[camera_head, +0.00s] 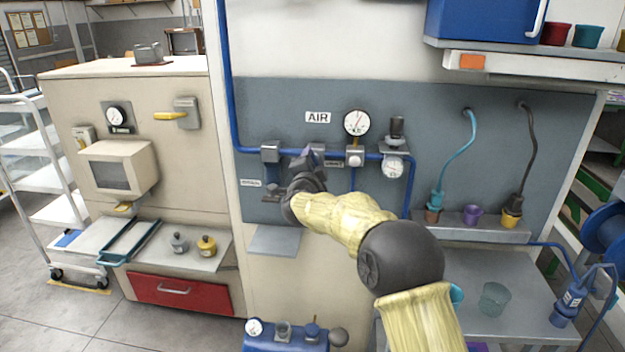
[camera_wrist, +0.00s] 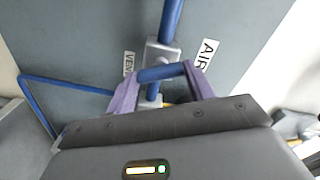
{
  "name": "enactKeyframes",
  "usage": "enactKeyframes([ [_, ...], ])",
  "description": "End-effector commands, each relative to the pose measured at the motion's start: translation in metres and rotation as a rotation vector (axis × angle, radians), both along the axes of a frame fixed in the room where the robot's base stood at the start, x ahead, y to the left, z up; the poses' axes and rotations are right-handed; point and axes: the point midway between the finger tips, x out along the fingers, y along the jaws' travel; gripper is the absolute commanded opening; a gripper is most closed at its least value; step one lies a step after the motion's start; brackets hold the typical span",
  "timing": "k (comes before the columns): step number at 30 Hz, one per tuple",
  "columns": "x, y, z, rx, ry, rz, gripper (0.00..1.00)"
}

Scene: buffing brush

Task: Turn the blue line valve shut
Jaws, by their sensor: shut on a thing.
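A blue pipe (camera_head: 375,156) runs along the grey wall panel under the AIR sign (camera_head: 318,117). My gripper (camera_head: 308,160) reaches up to this pipe and partly covers the valve there. In the wrist view, my gripper (camera_wrist: 162,76) has its two purple fingers shut on the blue valve handle (camera_wrist: 163,73), one at each end. The handle lies crosswise to the blue pipe (camera_wrist: 171,16), in front of the grey valve body (camera_wrist: 160,53). The far side of the valve is hidden.
A pressure gauge (camera_head: 356,122) and a regulator with a smaller gauge (camera_head: 392,167) sit close to the right. A grey bracket (camera_head: 270,154) holds the pipe at left. A small shelf (camera_head: 274,240) juts out below my gripper.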

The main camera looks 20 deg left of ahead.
Motion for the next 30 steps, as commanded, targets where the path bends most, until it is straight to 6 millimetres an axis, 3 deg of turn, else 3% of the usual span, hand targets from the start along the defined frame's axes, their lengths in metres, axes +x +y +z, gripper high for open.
enactKeyframes([
  [1, 0.0002, -0.0004, -0.0071, 0.046, 0.011, 0.000, 0.30],
  [15, 0.0001, 0.0001, -0.0039, 0.383, 0.094, 0.000, 0.30],
  [30, 0.0001, 0.0002, -0.0017, 0.453, 0.113, -0.001, 0.30],
])
